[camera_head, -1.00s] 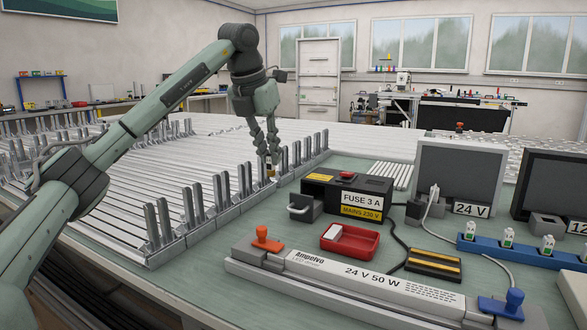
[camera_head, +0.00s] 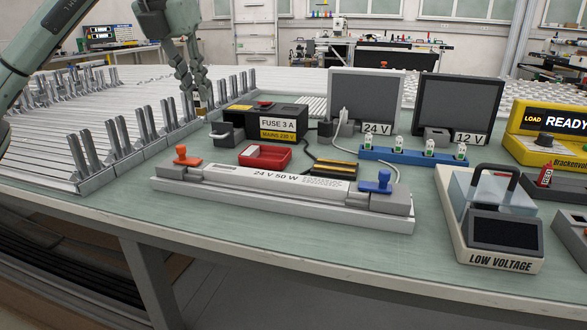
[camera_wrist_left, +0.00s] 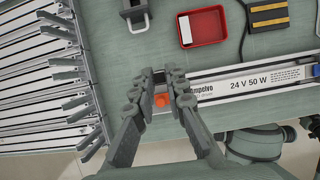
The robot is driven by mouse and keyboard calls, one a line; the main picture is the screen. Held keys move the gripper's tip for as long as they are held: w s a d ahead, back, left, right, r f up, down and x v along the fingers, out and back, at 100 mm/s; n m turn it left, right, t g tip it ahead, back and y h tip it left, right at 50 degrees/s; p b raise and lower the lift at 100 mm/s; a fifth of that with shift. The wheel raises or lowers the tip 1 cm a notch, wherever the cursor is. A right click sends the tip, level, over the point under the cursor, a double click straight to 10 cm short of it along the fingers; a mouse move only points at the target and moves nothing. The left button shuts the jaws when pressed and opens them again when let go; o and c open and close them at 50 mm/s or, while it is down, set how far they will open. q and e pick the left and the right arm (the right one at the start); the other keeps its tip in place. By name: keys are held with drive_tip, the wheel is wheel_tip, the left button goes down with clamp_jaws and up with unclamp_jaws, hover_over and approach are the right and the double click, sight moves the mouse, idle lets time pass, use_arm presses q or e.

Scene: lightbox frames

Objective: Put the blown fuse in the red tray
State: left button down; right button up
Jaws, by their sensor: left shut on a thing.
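My left gripper (camera_head: 200,98) is shut on a small fuse (camera_head: 204,108) with a brassy end, held at its fingertips. It is behind and left of the black fuse box (camera_head: 262,122) marked FUSE 3 A, near the slotted rails. In the left wrist view the fingers (camera_wrist_left: 158,74) come together above the bench, and the fuse is hard to make out. The red tray (camera_head: 286,160) lies in front of the fuse box, with a white patch inside; it also shows in the left wrist view (camera_wrist_left: 222,38). My right gripper is out of view.
A long 24 V 50 W driver (camera_head: 222,183) with orange and blue knobs lies in front of the tray. A black-yellow block (camera_head: 335,168) and cables are right of it. Screens (camera_head: 365,97) and a low-voltage tester (camera_head: 500,235) stand further right. The front bench strip is clear.

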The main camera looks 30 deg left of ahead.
use_arm(q)
drive_tip(key=b, duration=0.1)
approach(266, 157)
drive_tip(key=x, duration=0.3)
drive_tip(key=shift+w+a+f, duration=0.1)
drive_tip(key=shift+w+f, duration=0.05)
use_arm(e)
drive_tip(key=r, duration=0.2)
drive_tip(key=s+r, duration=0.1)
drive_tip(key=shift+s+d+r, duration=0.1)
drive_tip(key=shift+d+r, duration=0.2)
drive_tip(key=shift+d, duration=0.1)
use_arm(q)
drive_tip(key=shift+f+b, duration=0.25)
drive_tip(key=shift+b, duration=0.1)
drive_tip(key=c, duration=1.5)
unclamp_jaws()
drive_tip(key=shift+r, duration=0.1)
drive_tip(key=shift+c, duration=0.2)
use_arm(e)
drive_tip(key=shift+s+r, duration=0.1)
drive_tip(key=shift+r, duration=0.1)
